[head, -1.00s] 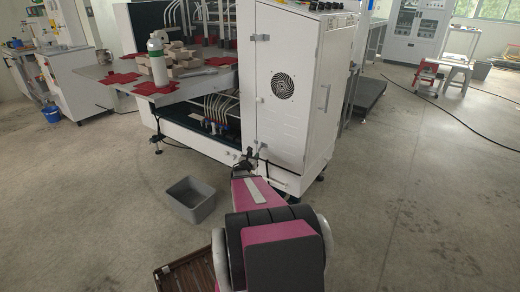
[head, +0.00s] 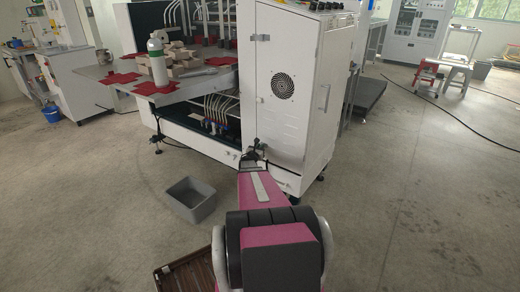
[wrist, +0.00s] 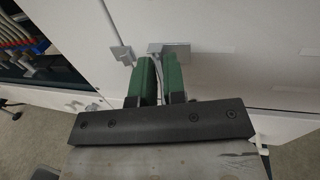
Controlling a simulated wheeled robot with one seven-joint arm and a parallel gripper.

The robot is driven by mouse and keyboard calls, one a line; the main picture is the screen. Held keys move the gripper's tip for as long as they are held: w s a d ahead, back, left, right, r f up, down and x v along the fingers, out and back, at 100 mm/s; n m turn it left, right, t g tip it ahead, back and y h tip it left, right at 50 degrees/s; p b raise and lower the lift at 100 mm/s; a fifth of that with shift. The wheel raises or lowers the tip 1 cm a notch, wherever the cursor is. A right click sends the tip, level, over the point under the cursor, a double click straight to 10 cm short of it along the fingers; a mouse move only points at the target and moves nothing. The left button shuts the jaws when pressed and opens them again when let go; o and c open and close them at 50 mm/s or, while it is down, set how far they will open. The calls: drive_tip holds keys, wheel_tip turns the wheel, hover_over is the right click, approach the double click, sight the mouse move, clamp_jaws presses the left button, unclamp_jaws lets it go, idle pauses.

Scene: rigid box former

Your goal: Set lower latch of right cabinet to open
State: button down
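The right cabinet (head: 284,110) is the white upright box with a round vent in the head view. Its door fills much of the wrist view (wrist: 240,60). The lower latch (wrist: 169,49) is a small grey metal piece on the door, just beyond my fingertips in the wrist view. A second small metal piece (wrist: 122,54) sits to its left by the door edge. My gripper (wrist: 160,64) has two green fingers with a narrow gap between them, close to the latch. Whether they touch it is unclear. In the head view my gripper (head: 254,150) is at the cabinet's lower left edge, partly hiding the latch.
An upper latch (head: 261,38) and a door handle (head: 325,98) show on the cabinet. Hoses (head: 215,105) fill the open bay to its left. A grey bin (head: 190,200) and a brown slatted crate (head: 185,274) stand on the floor.

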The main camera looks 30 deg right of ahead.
drive_tip(key=shift+s+m, duration=0.1)
drive_tip(key=shift+m, duration=0.2)
drive_tip(key=shift+w+a+m+g+h, duration=0.15)
drive_tip(key=shift+w+m+g+h, duration=0.35)
drive_tip(key=shift+m+g, duration=1.35)
drive_tip(key=shift+w+a+m+g+h, duration=0.15)
drive_tip(key=shift+w+m+g+h, duration=0.6)
drive_tip(key=shift+g, duration=1.95)
drive_tip(key=shift+w+a+m+g+h, duration=0.15)
drive_tip(key=shift+m+g+h, duration=0.1)
drive_tip(key=shift+m+g, duration=1.75)
drive_tip(key=shift+s+g, duration=0.1)
drive_tip(key=shift+g, duration=0.25)
drive_tip(key=c, duration=1.3)
unclamp_jaws()
drive_tip(key=shift+a, duration=0.1)
